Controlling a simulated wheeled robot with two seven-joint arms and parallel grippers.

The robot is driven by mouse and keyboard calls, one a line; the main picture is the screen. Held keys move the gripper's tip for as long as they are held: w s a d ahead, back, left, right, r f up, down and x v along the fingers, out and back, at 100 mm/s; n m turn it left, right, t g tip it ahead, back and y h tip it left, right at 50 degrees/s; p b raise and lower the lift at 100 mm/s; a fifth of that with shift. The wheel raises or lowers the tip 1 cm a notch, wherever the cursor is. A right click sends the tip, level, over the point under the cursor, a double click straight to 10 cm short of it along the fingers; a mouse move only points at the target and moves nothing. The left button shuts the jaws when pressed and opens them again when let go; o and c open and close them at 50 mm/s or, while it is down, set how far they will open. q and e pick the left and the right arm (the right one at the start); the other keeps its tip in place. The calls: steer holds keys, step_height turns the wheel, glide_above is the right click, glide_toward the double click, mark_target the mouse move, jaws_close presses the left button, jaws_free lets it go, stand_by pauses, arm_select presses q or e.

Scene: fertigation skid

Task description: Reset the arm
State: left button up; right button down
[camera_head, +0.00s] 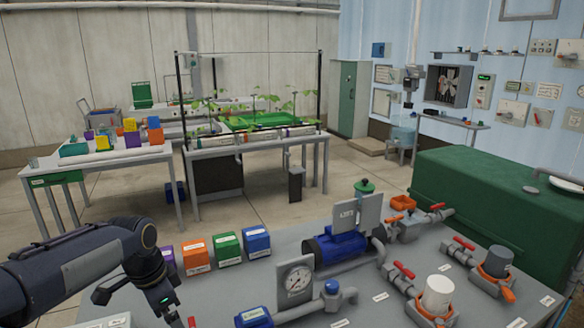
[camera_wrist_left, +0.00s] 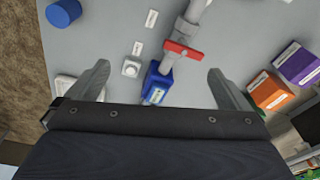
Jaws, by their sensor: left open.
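My left arm (camera_head: 75,262) reaches in from the left over the near left part of the grey skid table (camera_head: 225,285). My left gripper (camera_head: 165,305) points down above the table, partly cut off by the bottom edge. In the left wrist view my gripper (camera_wrist_left: 158,88) has its two fingers wide apart with nothing held. Between and beyond them are a blue labelled block (camera_wrist_left: 156,86) and a pipe with a red valve handle (camera_wrist_left: 183,50), both below the fingers. My right gripper is not in view.
Purple, orange (camera_head: 196,254), green (camera_head: 228,247) and blue (camera_head: 256,242) boxes line the skid's back left edge. A gauge (camera_head: 295,280), blue pump (camera_head: 338,247) and red-handled valves stand to their right. A green tank (camera_head: 490,200) is beyond. Open floor lies behind the skid.

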arm_select(q)
steer(key=s+d+n+t+h, duration=0.1)
steer(key=s+n, duration=0.4)
steer(key=s, duration=0.7)
steer(key=s+d+n+t+h, duration=0.1)
steer(key=s+d+n+t, duration=0.2)
steer(key=s, duration=0.8)
steer(key=d+n, duration=0.2)
steer(key=n, duration=0.1)
steer(key=shift+s+f+h, duration=0.3)
steer(key=shift+s+h, duration=0.1)
